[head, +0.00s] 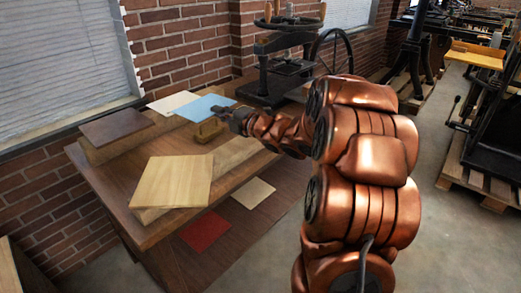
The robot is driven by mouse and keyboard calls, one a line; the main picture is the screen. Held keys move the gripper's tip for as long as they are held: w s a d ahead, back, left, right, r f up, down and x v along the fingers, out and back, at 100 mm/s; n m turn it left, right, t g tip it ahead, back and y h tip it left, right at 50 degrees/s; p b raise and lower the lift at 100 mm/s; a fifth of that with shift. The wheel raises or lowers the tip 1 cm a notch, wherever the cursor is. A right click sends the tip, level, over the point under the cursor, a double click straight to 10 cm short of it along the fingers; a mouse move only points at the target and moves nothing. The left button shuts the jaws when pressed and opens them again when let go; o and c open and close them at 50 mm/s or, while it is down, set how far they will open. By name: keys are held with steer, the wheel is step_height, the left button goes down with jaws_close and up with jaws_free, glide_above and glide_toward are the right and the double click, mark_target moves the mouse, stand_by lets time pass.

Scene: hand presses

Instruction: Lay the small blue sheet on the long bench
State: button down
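A small light blue sheet (203,107) is at the back of the wooden bench (150,230), near the brick wall. My gripper (220,112) reaches in from the right, and its tip overlaps the sheet's near right edge. The view is too small to tell whether the fingers are open or shut, or whether they touch the sheet. My arm hides part of the bench's right end.
A cream sheet (173,103) lies left of the blue one. A dark board (115,127), a pale board (171,181) and a tan block (210,130) are on the bench. A hand press (280,80) stands behind. Red (204,231) and cream (253,193) sheets lie lower down.

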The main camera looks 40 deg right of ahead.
mark_target(256, 142)
steer(key=shift+m+h, duration=0.4)
steer(key=shift+h, duration=0.4)
steer(key=s+d+f+b, duration=0.1)
steer(key=d+f+b, duration=0.2)
steer(key=b, duration=0.1)
steer(key=s+d+f+b, duration=0.1)
steer(key=d+f+b, duration=0.2)
steer(key=d+b, duration=0.1)
steer(key=s+d+f+b, duration=0.1)
steer(key=d+f+b, duration=0.3)
steer(key=shift+s+d, duration=0.15)
steer(key=shift+d, duration=0.1)
steer(key=shift+s+d+f+b, duration=0.2)
steer(key=shift+d+f+b, duration=0.1)
steer(key=shift+d, duration=0.1)
steer(key=shift+a+f+b, duration=0.1)
steer(key=shift+f+b, duration=0.6)
steer(key=shift+f, duration=1.35)
steer(key=shift+f+b, duration=0.5)
steer(key=shift+b, duration=0.15)
steer(key=shift+s, duration=0.15)
steer(key=shift+r, duration=0.4)
steer(key=shift+w+r, duration=0.2)
steer(key=shift+r, duration=0.2)
